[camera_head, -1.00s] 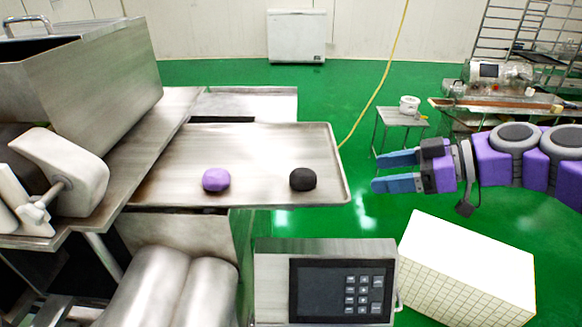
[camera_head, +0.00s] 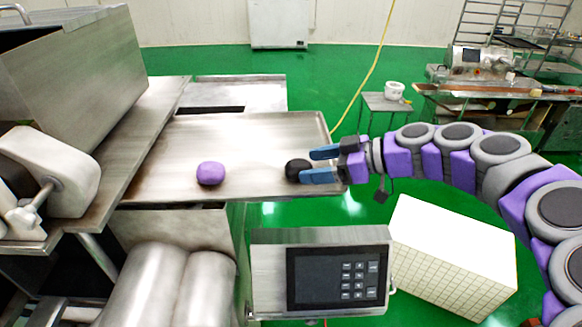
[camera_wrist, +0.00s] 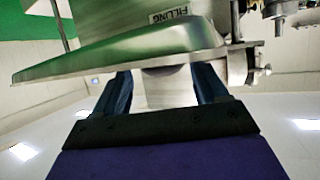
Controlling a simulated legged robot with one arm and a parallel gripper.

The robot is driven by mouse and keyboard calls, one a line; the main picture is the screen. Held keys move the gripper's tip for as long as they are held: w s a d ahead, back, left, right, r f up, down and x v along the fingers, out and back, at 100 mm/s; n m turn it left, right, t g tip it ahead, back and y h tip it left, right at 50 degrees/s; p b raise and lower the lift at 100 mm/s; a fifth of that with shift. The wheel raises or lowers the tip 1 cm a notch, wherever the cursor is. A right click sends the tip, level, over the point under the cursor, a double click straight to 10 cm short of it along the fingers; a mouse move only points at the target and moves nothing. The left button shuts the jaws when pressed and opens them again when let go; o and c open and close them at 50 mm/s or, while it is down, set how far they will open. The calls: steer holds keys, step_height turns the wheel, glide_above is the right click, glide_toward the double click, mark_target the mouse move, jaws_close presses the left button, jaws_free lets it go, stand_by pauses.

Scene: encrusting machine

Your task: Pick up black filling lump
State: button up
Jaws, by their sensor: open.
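The black filling lump (camera_head: 297,169) sits on the metal tray (camera_head: 245,130), near its right side. A purple lump (camera_head: 210,173) sits on the same tray to its left. My gripper (camera_head: 312,165) reaches in from the right with its blue fingers apart, at the black lump, one finger on the far side and one on the near side. I cannot tell whether the fingers touch it. In the wrist view, my two fingers (camera_wrist: 164,92) are spread, and the black lump does not show there.
A control panel (camera_head: 335,278) stands in front of the tray. A white tiled box (camera_head: 450,262) is on the green floor at the right. The encrusting machine (camera_head: 75,95) fills the left side. A small stand (camera_head: 386,104) is behind my arm.

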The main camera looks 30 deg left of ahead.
mark_target(311, 168)
steer(key=shift+s+a+f+p, duration=0.1)
steer(key=shift+s+f+p, duration=0.1)
steer(key=shift+f+p, duration=0.15)
steer(key=shift+s+a+f, duration=0.1)
steer(key=shift+a+f, duration=0.2)
steer(key=shift+x, duration=1.05)
steer(key=shift+c, duration=0.2)
steer(key=shift+a+r, duration=0.1)
steer(key=shift+a, duration=0.25)
steer(key=shift+c, duration=0.9)
steer(key=shift+a, duration=0.1)
steer(key=shift+c, duration=1.4)
steer(key=shift+d, duration=0.6)
steer(key=c, duration=0.3)
steer(key=shift+d+r, duration=0.1)
steer(key=shift+d, duration=0.1)
